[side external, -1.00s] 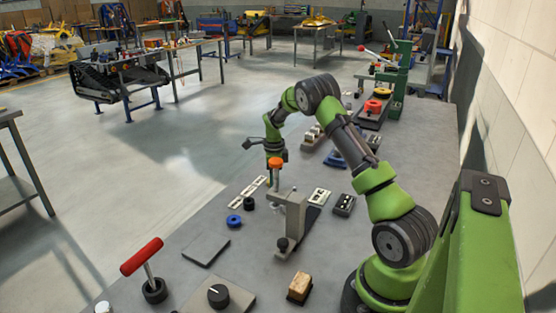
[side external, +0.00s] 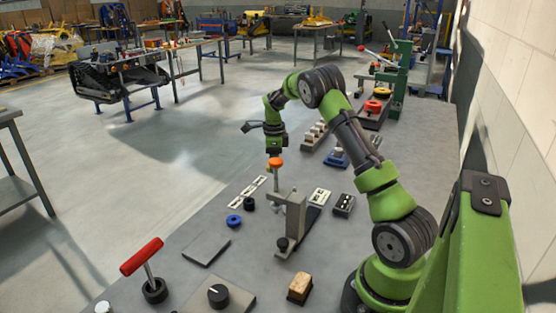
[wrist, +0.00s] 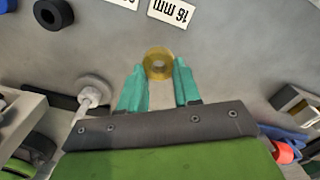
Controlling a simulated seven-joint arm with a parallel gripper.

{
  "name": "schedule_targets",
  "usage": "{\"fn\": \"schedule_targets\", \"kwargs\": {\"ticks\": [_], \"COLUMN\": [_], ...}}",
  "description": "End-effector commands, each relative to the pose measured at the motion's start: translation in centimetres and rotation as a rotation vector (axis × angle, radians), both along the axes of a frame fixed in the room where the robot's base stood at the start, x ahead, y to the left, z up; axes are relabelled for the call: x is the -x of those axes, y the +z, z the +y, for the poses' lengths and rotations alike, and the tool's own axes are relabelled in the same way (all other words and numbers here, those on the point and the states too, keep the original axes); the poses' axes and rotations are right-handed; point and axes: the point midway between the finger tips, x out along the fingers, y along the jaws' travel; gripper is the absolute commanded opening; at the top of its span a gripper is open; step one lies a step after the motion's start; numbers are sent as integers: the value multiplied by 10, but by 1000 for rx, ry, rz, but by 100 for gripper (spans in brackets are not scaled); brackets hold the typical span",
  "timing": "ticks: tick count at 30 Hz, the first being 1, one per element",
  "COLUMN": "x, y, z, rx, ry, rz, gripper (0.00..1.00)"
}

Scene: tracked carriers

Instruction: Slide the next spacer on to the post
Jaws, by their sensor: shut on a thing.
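My gripper (wrist: 159,88) is shut on an amber ring-shaped spacer (wrist: 158,65), held between its teal fingertips with the hole showing. In the wrist view a pale rod (wrist: 86,100) with a round disc stands left of the fingers, apart from the spacer. I cannot tell whether this is the post. A black ring (side external: 249,203) and a blue ring (side external: 234,220) lie on the bench.
A grey clamp-like stand (side external: 292,215) is close beside the rod. A blue-based fixture (side external: 337,159) stands to the right. A flat grey plate (side external: 206,248) lies nearer the camera.

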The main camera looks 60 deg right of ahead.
Motion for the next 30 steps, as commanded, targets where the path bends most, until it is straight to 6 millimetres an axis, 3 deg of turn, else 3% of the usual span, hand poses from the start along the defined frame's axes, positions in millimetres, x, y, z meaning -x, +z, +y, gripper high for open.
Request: {"fn": "schedule_targets", "kwargs": {"ticks": [9, 15, 19, 24, 30], "x": [-5, 30, 64, 101, 124], "y": [60, 97, 104, 97, 83], "z": [6, 38, 60, 82, 91], "rx": [2, -1, -4, -4, -3], "ry": [13, 22, 21, 17, 6], "rz": [-5, -3, -2, 0, 2], "gripper": [2, 2, 2, 2, 2]}}
